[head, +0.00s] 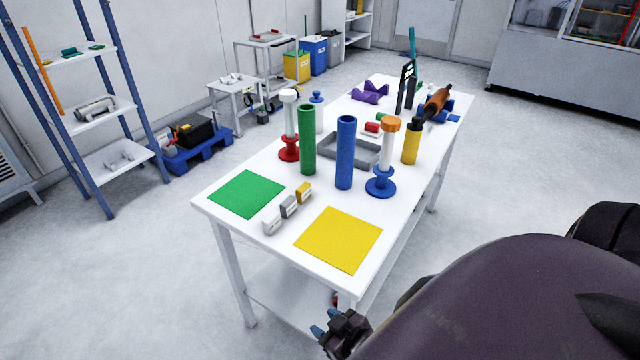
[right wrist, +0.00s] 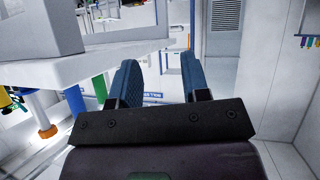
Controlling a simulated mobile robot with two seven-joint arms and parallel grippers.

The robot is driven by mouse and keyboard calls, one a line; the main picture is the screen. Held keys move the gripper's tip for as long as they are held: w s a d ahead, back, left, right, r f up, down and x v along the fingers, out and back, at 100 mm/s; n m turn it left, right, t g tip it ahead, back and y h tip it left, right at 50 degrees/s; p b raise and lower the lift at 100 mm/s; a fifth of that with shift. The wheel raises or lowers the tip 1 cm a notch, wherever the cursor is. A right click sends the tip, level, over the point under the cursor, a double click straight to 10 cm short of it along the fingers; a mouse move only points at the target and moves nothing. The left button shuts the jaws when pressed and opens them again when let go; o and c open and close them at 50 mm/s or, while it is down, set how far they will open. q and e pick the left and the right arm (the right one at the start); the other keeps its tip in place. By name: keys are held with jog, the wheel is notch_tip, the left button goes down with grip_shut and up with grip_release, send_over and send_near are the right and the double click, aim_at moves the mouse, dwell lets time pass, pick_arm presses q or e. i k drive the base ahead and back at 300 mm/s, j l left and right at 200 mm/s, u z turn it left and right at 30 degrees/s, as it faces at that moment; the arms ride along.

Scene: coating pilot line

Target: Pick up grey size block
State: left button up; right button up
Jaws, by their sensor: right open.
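The grey size block (head: 289,206) stands on the white table, the middle one in a short row. A white block (head: 271,222) is on its near-left side and a yellow block (head: 304,192) on its far-right side. My right gripper (head: 327,322) is open and empty, low beside the table's near end, below the tabletop and well apart from the blocks. Its two blue fingers also show spread apart in the right wrist view (right wrist: 160,75), with nothing between them. I cannot make out the grey block there. My left gripper is not in view.
On the white table (head: 215,190), a green mat (head: 246,194) and a yellow mat (head: 338,239) flank the blocks. Behind them stand a green cylinder (head: 307,140), a blue cylinder (head: 346,152), spools and a grey tray (head: 335,151). A lower shelf (head: 285,300) lies under the tabletop.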

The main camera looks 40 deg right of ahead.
aim_at(288, 207)
jog(key=i+j+z, duration=0.15)
jog(key=z, duration=0.2)
jog(key=i+j+z, duration=0.15)
jog(key=z, duration=0.2)
jog(key=i+j+z, duration=0.1)
jog(key=z, duration=0.25)
jog(key=j, duration=0.1)
